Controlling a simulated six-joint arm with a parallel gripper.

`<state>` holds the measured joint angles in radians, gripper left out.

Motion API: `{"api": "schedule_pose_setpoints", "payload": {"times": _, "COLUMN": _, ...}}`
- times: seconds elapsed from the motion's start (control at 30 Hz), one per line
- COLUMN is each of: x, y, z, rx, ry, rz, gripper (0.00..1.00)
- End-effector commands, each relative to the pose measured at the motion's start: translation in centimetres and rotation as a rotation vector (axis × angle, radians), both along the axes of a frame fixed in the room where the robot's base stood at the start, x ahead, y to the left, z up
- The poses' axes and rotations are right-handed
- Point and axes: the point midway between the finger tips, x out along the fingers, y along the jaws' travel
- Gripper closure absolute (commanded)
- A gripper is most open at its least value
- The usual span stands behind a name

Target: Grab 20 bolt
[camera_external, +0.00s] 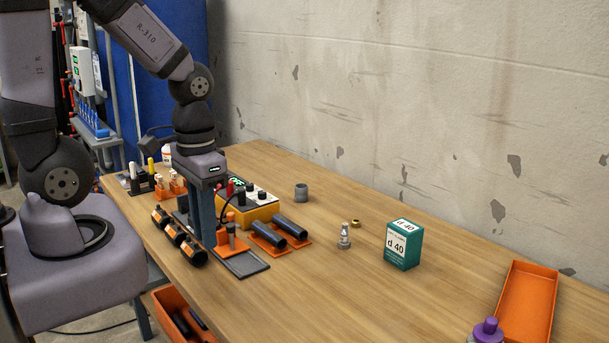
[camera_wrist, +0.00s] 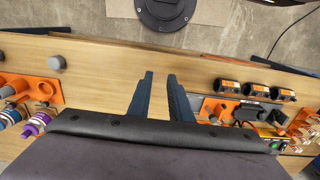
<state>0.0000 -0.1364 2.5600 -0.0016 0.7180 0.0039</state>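My gripper (camera_external: 197,243) points straight down over the left part of the wooden bench. In the wrist view its two dark blue fingers (camera_wrist: 161,98) stand apart, with only bare bench visible between them. No mark reading 20 is legible, so I cannot tell whether this is the 20 bolt. The fingers partly hide the things behind them.
Black tubes with orange bands (camera_external: 181,235) lie close left of the fingers. Black pipes on orange holders (camera_external: 281,233) and a yellow-orange box (camera_external: 256,205) are to the right. A green d 40 box (camera_external: 404,246) and orange tray (camera_external: 528,296) stand farther right. The central bench is mostly clear.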

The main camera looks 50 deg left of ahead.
Motion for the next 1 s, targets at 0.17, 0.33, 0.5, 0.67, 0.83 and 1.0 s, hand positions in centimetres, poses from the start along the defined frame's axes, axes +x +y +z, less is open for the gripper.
{"api": "schedule_pose_setpoints", "payload": {"times": 0.17, "x": 0.0, "y": 0.0, "z": 0.0, "rx": 0.000, "ry": 0.000, "rz": 0.000, "gripper": 0.64}}
{"api": "schedule_pose_setpoints", "payload": {"times": 0.33, "x": 0.0, "y": 0.0, "z": 0.0, "rx": 0.000, "ry": 0.000, "rz": 0.000, "gripper": 0.64}}
{"api": "schedule_pose_setpoints", "payload": {"times": 0.5, "x": 0.2, "y": 0.0, "z": 1.0, "rx": 0.000, "ry": -0.005, "rz": 0.000, "gripper": 0.64}}
{"api": "schedule_pose_setpoints", "payload": {"times": 0.67, "x": 0.2, "y": 0.0, "z": 3.6, "rx": 0.000, "ry": -0.007, "rz": 0.000, "gripper": 0.64}}
{"api": "schedule_pose_setpoints", "payload": {"times": 0.83, "x": 1.9, "y": -0.7, "z": 3.5, "rx": -0.046, "ry": -0.036, "rz": 0.133, "gripper": 0.64}}
{"api": "schedule_pose_setpoints", "payload": {"times": 1.0, "x": 6.3, "y": -2.1, "z": 2.2, "rx": -0.163, "ry": -0.111, "rz": 0.436, "gripper": 0.64}}
